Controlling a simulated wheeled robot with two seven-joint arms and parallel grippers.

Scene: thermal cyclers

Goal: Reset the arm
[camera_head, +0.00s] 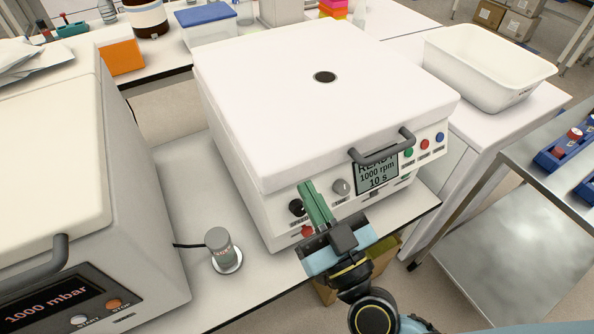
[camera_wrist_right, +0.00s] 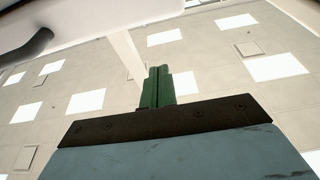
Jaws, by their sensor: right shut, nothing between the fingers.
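My right gripper (camera_head: 305,190) is in front of the white centrifuge-like machine (camera_head: 290,95), with its green fingers pointing up along the front panel. The fingers are closed together and hold nothing. They stand close to a black knob (camera_head: 297,207) and a grey knob (camera_head: 341,187); I cannot tell whether they touch the panel. In the right wrist view the closed green fingers (camera_wrist_right: 157,72) point up toward the ceiling, with a dark handle (camera_wrist_right: 28,48) at the upper left. The machine's lid is down, and its display (camera_head: 377,174) reads 1000 rpm, 10 s. My left gripper is not visible.
A second machine (camera_head: 60,180) with a 1000 mbar display stands at the left. A small capped cylinder (camera_head: 220,247) with a cable stands between the machines. A white tub (camera_head: 490,65) sits at the right, beside a metal cart (camera_head: 510,240) with blue racks.

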